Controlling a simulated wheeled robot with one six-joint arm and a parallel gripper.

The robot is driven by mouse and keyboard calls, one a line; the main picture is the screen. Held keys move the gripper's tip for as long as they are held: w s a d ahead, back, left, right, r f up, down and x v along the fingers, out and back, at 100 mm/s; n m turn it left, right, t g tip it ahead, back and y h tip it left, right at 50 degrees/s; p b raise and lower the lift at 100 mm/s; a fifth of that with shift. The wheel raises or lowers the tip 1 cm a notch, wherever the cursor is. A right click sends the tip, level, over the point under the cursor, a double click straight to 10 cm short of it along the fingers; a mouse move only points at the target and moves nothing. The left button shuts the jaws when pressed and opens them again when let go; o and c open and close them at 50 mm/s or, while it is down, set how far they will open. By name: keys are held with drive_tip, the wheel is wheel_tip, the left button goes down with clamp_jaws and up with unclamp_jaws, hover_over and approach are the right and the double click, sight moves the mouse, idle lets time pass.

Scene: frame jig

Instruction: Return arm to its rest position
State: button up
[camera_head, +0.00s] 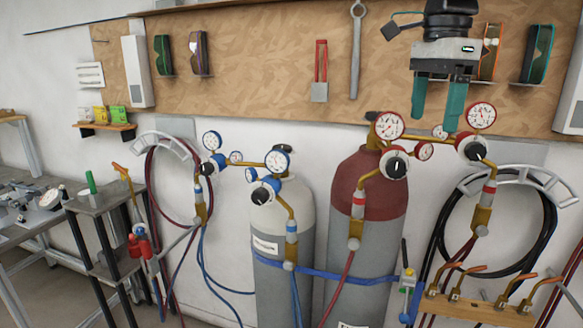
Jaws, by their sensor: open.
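My gripper (438,108) shows at the upper right of the head view. It points down, with two teal fingers apart and nothing between them. It hangs in front of the wooden board (270,60), above the red-topped gas cylinder (368,190) and its gauges. One fingertip is close to the right red-rimmed gauge (481,116); I cannot tell whether they touch. The rest of my arm is out of the picture above.
A grey cylinder (282,225) with blue gauges stands left of the red-topped one, behind a blue strap. Hoses hang on wall racks at both sides. A torch rack (475,308) stands at lower right. A work table (30,215) is at left.

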drive_tip(key=s+d+f+n, duration=0.1)
drive_tip(key=s+f+n, duration=0.7)
drive_tip(key=s+f, duration=0.3)
drive_tip(key=s+d+f+n+t, duration=0.1)
drive_tip(key=s+d+f+n, duration=0.1)
drive_tip(key=s+f+n, duration=0.7)
wheel_tip(320, 180, down, 4)
drive_tip(key=s, duration=0.3)
drive_tip(key=shift+d+r, duration=0.2)
drive_tip(key=shift+d, duration=0.05)
